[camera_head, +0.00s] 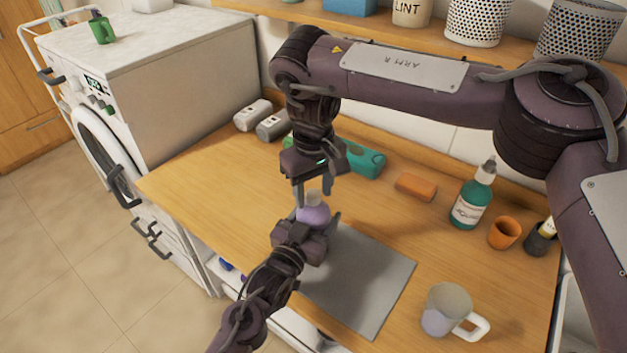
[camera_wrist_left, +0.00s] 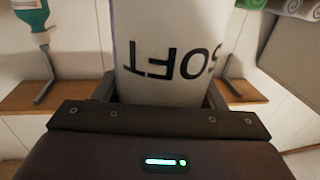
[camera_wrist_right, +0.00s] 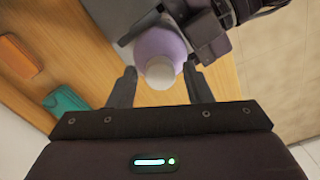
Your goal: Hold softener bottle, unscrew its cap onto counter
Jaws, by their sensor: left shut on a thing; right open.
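The softener bottle (camera_head: 313,215) is lavender with a pale cap (camera_head: 314,197) on top and stands near the grey mat. My left gripper (camera_head: 318,232) is shut on the bottle's body from the front. In the left wrist view the white label (camera_wrist_left: 170,45) with upside-down "SOFT" lettering fills the space between its fingers. My right gripper (camera_head: 312,187) points down above the bottle, open. In the right wrist view the cap (camera_wrist_right: 160,73) and lavender shoulder (camera_wrist_right: 157,45) lie between and just beyond its spread fingertips, with gaps to both. The bottle's base is hidden.
The grey mat (camera_head: 365,285) lies on the wooden counter (camera_head: 215,185). A mug (camera_head: 445,308), orange cup (camera_head: 504,232), green bottle (camera_head: 470,195), orange block (camera_head: 416,187) and teal case (camera_head: 365,162) stand to the right and behind. Counter left of the bottle is clear.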

